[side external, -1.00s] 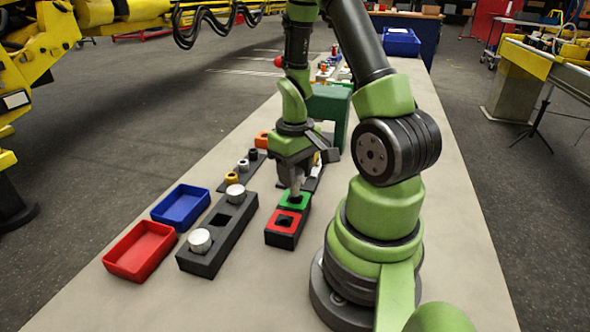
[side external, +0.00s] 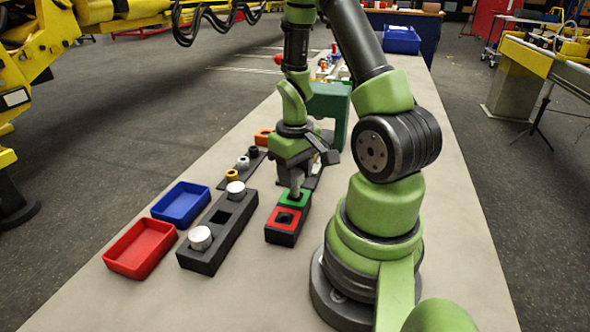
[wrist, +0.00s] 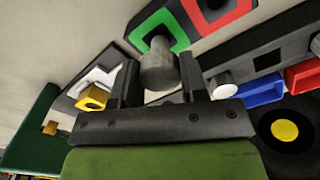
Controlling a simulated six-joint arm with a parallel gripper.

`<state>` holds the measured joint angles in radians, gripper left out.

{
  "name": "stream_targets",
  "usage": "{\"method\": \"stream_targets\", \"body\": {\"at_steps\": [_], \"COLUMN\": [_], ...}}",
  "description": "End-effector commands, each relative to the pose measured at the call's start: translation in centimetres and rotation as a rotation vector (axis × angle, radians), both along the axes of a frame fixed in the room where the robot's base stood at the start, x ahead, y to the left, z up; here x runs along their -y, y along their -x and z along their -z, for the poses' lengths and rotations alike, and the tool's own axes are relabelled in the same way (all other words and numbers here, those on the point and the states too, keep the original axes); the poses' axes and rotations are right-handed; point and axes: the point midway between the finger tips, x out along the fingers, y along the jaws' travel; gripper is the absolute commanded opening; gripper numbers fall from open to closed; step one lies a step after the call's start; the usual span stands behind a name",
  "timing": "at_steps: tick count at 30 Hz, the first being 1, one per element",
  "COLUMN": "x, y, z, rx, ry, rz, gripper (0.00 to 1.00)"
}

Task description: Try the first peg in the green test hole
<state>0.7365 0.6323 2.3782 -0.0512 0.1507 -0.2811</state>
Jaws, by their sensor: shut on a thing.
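My gripper (side external: 295,181) is shut on a grey round peg (wrist: 158,68), which hangs below the fingers. The black test block has a green-rimmed hole (side external: 285,200) and a red-rimmed hole (side external: 283,217). The peg's lower end is at the green-rimmed hole and covers its opening in the side view. In the wrist view the peg also overlaps the green rim (wrist: 179,36). I cannot tell how far the peg is inside. The red-rimmed hole is empty.
A black rack (side external: 214,248) left of the test block holds two silver pegs (side external: 200,238) with an empty square socket between them. A red tray (side external: 140,249) and blue tray (side external: 181,204) lie further left. Small coloured parts stand on a strip (side external: 241,171) behind. A green fixture (side external: 330,103) is beyond.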

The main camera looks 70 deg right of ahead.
Motion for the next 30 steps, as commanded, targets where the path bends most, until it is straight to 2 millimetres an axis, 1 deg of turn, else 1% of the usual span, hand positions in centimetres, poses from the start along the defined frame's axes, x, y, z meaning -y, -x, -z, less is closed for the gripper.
{"method": "stream_targets", "body": {"at_steps": [30], "x": [0.01], "y": [-0.02], "z": [0.53], "rx": [0.000], "ry": [0.000], "rz": [0.000], "gripper": [0.17]}}
